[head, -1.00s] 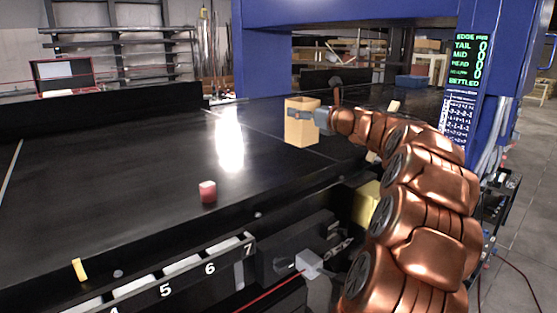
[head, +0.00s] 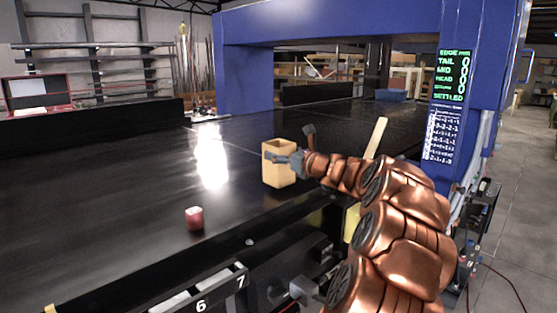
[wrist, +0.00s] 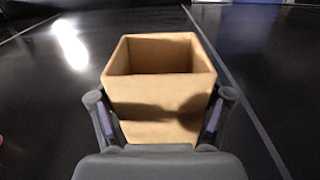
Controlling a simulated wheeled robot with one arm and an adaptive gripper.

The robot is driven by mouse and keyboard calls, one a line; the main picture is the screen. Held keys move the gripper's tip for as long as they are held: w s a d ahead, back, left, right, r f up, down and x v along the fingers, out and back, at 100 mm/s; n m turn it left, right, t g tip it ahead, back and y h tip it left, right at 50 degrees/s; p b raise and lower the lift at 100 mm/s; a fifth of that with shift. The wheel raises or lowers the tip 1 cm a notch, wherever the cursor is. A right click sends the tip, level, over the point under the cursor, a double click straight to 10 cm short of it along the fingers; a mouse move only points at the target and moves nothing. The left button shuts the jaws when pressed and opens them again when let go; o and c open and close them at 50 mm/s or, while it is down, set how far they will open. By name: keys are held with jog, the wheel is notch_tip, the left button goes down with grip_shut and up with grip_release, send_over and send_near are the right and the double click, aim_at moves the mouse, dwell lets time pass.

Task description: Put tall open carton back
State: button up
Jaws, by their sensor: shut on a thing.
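The tall open carton (head: 279,176) is tan, square and open at the top. It is upright over the black conveyor, and I cannot tell whether its base touches the belt. My gripper (head: 284,158) is shut on it, with its fingers on the carton's sides near the upper part. In the wrist view the carton (wrist: 160,90) stands between the two fingers of my gripper (wrist: 160,125), its empty inside partly showing. Its lower part is hidden there by the gripper body.
A blue gantry (head: 330,32) with a green-lettered display (head: 451,75) spans the belt behind. A yellow bar (head: 376,137) rises beside my arm.

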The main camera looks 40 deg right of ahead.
jog(key=shift+f, duration=0.85)
jog(key=shift+f, duration=0.1)
jog(key=o, duration=1.1)
jog(key=s+b, duration=0.3)
jog(key=s, duration=0.9)
jog(key=shift+a, duration=0.2)
